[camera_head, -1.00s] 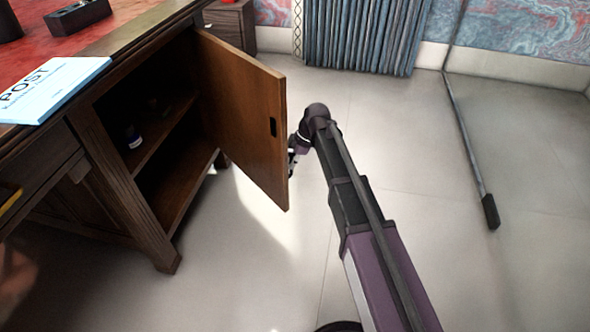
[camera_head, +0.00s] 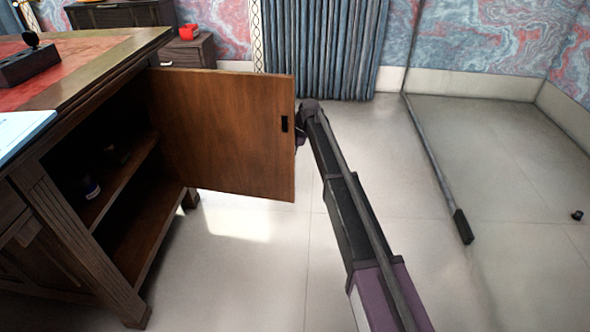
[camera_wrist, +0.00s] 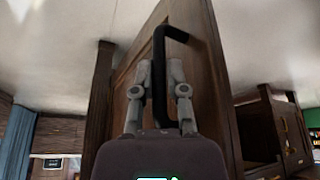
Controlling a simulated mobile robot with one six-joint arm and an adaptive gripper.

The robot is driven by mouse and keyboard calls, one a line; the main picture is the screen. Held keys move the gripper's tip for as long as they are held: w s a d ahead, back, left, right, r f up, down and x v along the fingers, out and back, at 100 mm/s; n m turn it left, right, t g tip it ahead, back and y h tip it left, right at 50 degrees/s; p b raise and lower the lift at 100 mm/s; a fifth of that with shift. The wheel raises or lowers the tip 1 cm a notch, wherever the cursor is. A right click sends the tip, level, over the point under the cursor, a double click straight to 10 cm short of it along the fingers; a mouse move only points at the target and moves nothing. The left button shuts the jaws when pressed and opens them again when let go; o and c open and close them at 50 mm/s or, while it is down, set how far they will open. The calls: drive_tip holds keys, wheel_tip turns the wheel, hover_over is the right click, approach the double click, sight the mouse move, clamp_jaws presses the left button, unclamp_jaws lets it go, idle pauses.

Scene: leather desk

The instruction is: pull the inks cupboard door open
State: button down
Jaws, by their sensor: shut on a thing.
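The inks cupboard door (camera_head: 225,140) is a brown wooden panel standing wide open from the desk, its inner face towards the head camera. Its black bar handle (camera_wrist: 159,50) shows in the wrist view on the door's outer face. My gripper (camera_wrist: 157,75) is shut on this handle, one finger on each side of the bar. In the head view the fingers are mostly hidden behind the door's free edge. The cupboard (camera_head: 140,238) shows its dark inside with one shelf and a small bottle (camera_head: 91,188) on it.
The desk top (camera_head: 95,65) holds a dark tray (camera_head: 30,66) and a pale blue paper (camera_head: 20,132). A long dark pole (camera_head: 435,165) slants on the right. A low cabinet (camera_head: 188,52) and curtain (camera_head: 320,45) stand behind. The floor around the door is clear.

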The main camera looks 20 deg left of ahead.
drive_tip(key=w+a, duration=0.2)
drive_tip(key=w, duration=0.4)
drive_tip(key=shift+w+a, duration=0.2)
drive_tip(key=shift+a, duration=0.15)
drive_tip(key=c, duration=1.1)
unclamp_jaws()
drive_tip(key=shift+a, duration=0.1)
drive_tip(key=o, duration=0.4)
drive_tip(key=shift+o, duration=0.2)
